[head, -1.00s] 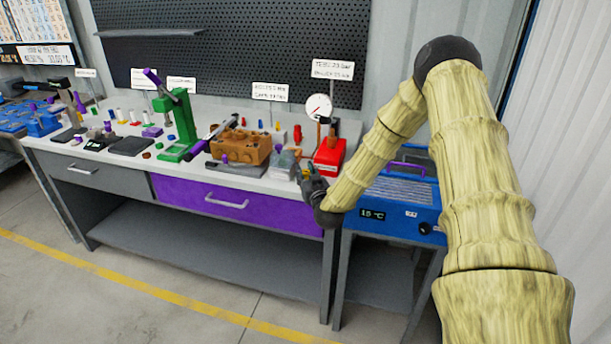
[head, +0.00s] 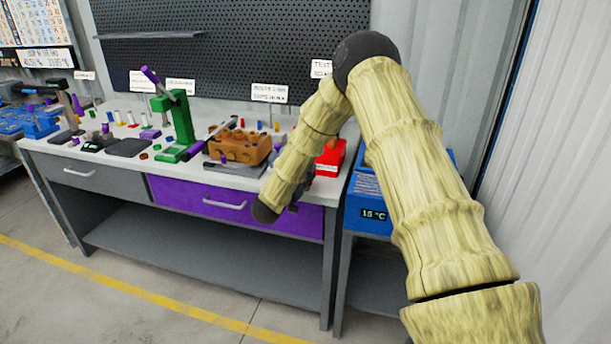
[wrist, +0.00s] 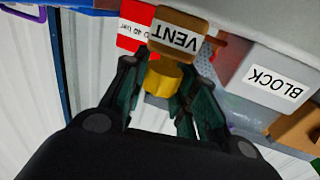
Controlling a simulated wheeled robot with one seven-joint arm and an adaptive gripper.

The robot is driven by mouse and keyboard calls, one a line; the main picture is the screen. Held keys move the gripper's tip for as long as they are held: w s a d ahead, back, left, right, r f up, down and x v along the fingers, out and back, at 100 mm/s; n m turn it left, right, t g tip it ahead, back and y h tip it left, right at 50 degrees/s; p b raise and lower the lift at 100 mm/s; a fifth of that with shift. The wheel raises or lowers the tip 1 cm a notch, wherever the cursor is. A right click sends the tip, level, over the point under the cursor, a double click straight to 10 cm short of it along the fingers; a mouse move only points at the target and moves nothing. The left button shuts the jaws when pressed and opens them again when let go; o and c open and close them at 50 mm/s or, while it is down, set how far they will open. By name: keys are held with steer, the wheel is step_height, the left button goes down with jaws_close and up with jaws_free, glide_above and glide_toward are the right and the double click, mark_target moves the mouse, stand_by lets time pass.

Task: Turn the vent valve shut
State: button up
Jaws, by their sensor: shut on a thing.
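The vent valve shows upside down in the wrist view, as a brown block (wrist: 178,32) with a white VENT label and a yellow knob (wrist: 163,78) below it. My gripper (wrist: 160,88) has its fingers on both sides of the yellow knob and is shut on it. In the head view my forearm hides the valve and most of the gripper, at the bench's front edge.
A grey block labelled BLOCK (wrist: 272,82) sits beside the valve. The red pump unit (head: 330,157) is close behind my forearm. The orange-brown pump body (head: 240,147) and green press (head: 180,125) stand left on the white bench. A blue cooler (head: 368,212) stands right.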

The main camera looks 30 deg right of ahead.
steer(key=m+g+h, duration=0.1)
steer(key=m+g, duration=0.1)
steer(key=g, duration=0.1)
steer(key=m+g+h+b, duration=0.1)
steer(key=m+g, duration=0.1)
steer(key=g, duration=0.2)
steer(key=shift+w+m+b, duration=0.1)
steer(key=shift+m+b, duration=0.2)
steer(key=shift+m, duration=0.1)
steer(key=shift+m+g, duration=0.8)
steer(key=shift+g, duration=0.5)
steer(key=shift+r+b, duration=0.1)
steer(key=shift+b, duration=0.2)
steer(key=o, duration=1.1)
steer(key=shift+c, duration=0.2)
steer(key=shift+a, duration=0.1)
steer(key=w+a, duration=0.1)
steer(key=a, duration=1)
steer(key=shift+a, duration=0.35)
